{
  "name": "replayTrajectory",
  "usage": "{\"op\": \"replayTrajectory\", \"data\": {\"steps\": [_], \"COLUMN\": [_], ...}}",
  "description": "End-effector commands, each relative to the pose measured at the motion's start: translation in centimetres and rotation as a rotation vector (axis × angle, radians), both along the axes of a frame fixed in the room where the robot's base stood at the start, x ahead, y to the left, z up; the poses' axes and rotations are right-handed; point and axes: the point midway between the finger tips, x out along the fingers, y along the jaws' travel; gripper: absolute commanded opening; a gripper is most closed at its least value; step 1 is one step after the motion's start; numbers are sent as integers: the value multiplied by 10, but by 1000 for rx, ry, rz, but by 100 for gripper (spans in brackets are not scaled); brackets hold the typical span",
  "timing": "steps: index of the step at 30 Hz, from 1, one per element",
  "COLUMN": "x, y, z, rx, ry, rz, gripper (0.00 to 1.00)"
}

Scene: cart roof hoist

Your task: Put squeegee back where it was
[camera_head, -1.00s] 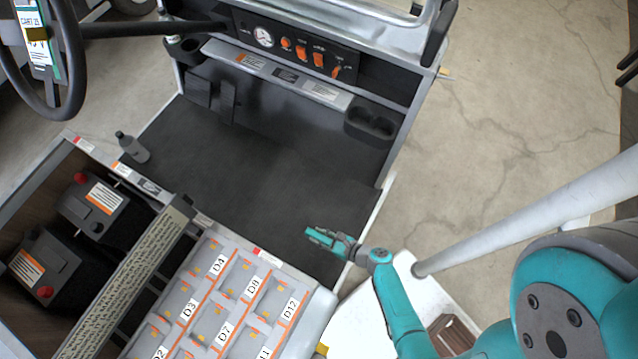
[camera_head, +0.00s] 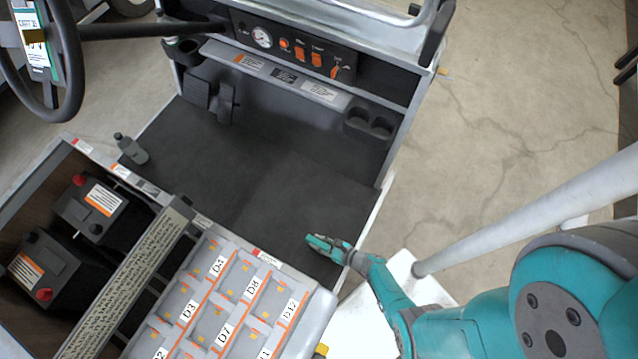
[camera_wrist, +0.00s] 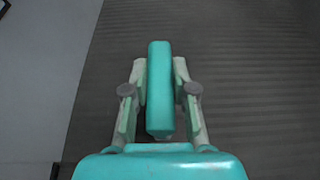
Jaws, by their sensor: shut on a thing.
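The squeegee (camera_wrist: 160,90) shows in the wrist view only as a teal bar standing between the two pale fingers of my gripper. My gripper (camera_wrist: 160,78) is shut on it, with a finger on each side. The rest of the squeegee is hidden or too small to tell.
A grey bottle (camera_head: 132,149) stands at the floor's left edge. A steering wheel (camera_head: 72,75) is at the upper left, and two batteries (camera_head: 92,208) lie below. A pale pole (camera_head: 530,210) crosses on the right. The middle of the cart floor is clear.

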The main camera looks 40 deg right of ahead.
Motion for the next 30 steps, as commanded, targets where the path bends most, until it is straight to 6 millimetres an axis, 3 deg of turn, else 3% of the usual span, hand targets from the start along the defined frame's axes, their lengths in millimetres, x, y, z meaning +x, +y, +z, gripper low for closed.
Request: {"op": "replayTrajectory", "data": {"steps": [13,14,16,30], "x": [0,0,0,1], "y": [0,0,0,0], "z": [-5,-5,-5,-2], "rx": [0,-1,-1,-2], "ry": [0,0,0,-1], "rz": [0,0,0,1], "gripper": [0,34,51,51]}}
